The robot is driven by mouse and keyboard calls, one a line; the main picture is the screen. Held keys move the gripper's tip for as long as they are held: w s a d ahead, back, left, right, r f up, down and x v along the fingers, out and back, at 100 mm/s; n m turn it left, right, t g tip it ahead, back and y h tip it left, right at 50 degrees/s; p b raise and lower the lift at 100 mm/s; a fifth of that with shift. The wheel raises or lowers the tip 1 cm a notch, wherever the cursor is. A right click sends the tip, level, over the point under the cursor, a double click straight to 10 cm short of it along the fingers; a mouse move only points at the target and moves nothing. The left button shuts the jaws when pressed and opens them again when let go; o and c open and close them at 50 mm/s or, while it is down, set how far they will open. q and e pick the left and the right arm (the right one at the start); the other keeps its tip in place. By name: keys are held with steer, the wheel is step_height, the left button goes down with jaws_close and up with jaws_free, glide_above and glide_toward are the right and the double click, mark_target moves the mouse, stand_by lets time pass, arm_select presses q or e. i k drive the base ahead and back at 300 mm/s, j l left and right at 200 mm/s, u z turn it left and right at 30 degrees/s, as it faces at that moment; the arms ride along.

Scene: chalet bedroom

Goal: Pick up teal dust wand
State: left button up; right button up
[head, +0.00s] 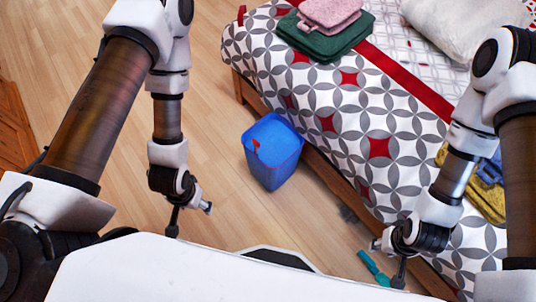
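The teal dust wand (369,262) lies low beside the bed's side, at the lower right of the head view. Part of it is hidden behind my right gripper and my body. My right gripper (387,263) is just to the right of the wand, its fingers spread apart. I cannot tell whether a finger touches the wand. My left gripper (190,219) is open and empty, over the wooden floor left of the blue bin.
A blue bin (272,165) with a red mark stands on the floor against the bed (318,110). Folded green (322,45) and pink cloths (331,13) lie on the bed. Yellow (484,200) and blue cloths lie behind my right arm. Floor at left is clear.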

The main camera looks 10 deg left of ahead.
mark_target(384, 280)
steer(key=j+z, duration=0.2)
steer(key=z, duration=0.25)
steer(key=j+z, duration=0.15)
steer(key=z, duration=0.3)
steer(key=k+j+z, duration=0.1)
steer(key=z, duration=0.35)
steer(key=k+j+z, duration=0.1)
steer(key=z, duration=0.35)
steer(key=k+j+z, duration=0.1)
steer(key=z, duration=0.35)
steer(key=k, duration=0.4)
